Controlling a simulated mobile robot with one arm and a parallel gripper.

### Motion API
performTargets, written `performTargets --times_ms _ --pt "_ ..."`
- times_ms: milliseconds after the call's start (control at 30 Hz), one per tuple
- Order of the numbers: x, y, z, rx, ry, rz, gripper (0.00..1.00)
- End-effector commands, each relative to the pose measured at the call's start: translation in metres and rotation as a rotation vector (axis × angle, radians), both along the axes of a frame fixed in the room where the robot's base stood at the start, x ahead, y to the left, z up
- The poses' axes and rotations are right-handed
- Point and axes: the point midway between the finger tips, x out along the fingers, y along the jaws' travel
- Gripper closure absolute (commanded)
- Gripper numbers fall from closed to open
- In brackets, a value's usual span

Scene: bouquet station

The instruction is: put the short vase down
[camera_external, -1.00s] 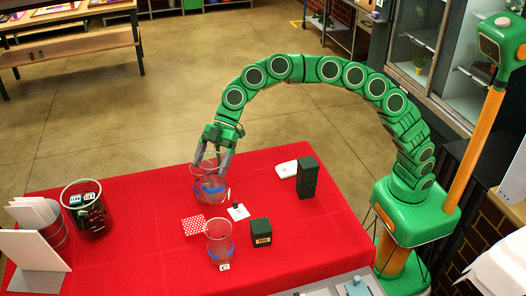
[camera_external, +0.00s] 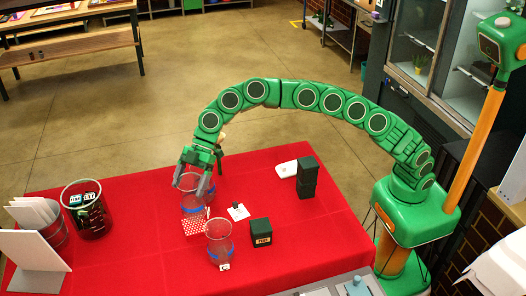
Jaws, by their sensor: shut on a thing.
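The short vase (camera_external: 194,209) is clear glass with a blue band. It is upright between the fingers of my gripper (camera_external: 192,187), which is shut on it. In the picture its base overlaps the upper edge of a red-and-white dotted mat (camera_external: 194,228). I cannot tell whether the base touches the red table (camera_external: 130,235) or hangs just above it. A second clear vase (camera_external: 219,243) with a blue band stands nearer the camera, to the lower right, with a small white tag (camera_external: 224,267) at its foot.
A dark green box (camera_external: 261,232) and a white card (camera_external: 238,212) with a small dark piece lie right of the vases. Stacked black boxes (camera_external: 307,178) and a white item (camera_external: 287,169) are further right. A glass container (camera_external: 88,211) stands left. The table between is clear.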

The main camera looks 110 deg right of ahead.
Motion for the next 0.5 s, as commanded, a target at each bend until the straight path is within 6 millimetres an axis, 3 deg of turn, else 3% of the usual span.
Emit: performTargets --times_ms 500 --pt "0.007 0.0 -0.014 0.002 -0.003 -0.001 1.0"
